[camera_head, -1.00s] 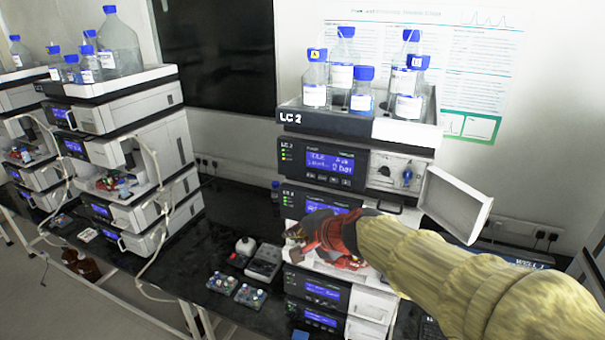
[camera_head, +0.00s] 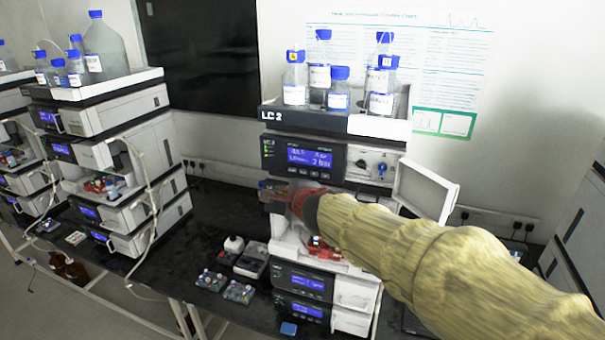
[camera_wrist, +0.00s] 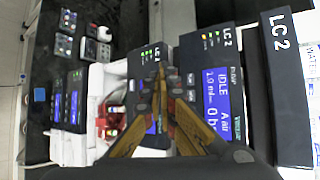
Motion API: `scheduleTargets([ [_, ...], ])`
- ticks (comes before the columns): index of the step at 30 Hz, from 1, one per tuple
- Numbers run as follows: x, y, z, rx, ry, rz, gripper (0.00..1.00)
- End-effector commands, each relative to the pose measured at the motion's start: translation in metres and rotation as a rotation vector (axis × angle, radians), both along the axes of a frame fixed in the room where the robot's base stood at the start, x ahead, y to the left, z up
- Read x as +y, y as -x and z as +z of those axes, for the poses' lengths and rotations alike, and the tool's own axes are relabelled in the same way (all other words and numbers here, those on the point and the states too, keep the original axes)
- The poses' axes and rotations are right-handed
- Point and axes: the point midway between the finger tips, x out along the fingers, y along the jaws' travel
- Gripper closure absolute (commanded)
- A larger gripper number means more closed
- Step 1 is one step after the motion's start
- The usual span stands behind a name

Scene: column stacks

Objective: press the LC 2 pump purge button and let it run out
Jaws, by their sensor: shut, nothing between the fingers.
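The LC 2 stack stands in the middle of the head view, its name on the top tray (camera_head: 331,122). The pump module (camera_head: 262,152) is below it, with a lit blue display (camera_head: 310,158) and a row of small buttons (camera_head: 305,172) under the display. In the wrist view the pump display (camera_wrist: 215,100) reads IDLE, turned sideways. My gripper (camera_head: 268,191) is shut and empty, in front of the stack just below the pump. Its fingertips also show in the wrist view (camera_wrist: 160,75), left of the pump display. I cannot tell if they touch anything. The button labels are too small to read.
Several blue-capped bottles (camera_head: 339,90) stand on the stack. A white door (camera_head: 425,190) hangs open at the pump's right. Lower modules (camera_head: 300,280) sit under my arm. Vial racks (camera_head: 238,292) are on the black bench at left. Another stack (camera_head: 110,150) stands further left.

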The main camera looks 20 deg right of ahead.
Motion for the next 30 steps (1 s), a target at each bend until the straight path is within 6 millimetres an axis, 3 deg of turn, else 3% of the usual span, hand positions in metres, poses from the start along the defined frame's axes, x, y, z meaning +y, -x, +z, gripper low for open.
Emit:
scheduleTargets([
  [18,-0.042,-0.058,0.0,0.0,0.001,0.0,1.0],
  [30,-0.049,-0.067,0.0,-0.001,0.001,0.0,1.0],
])
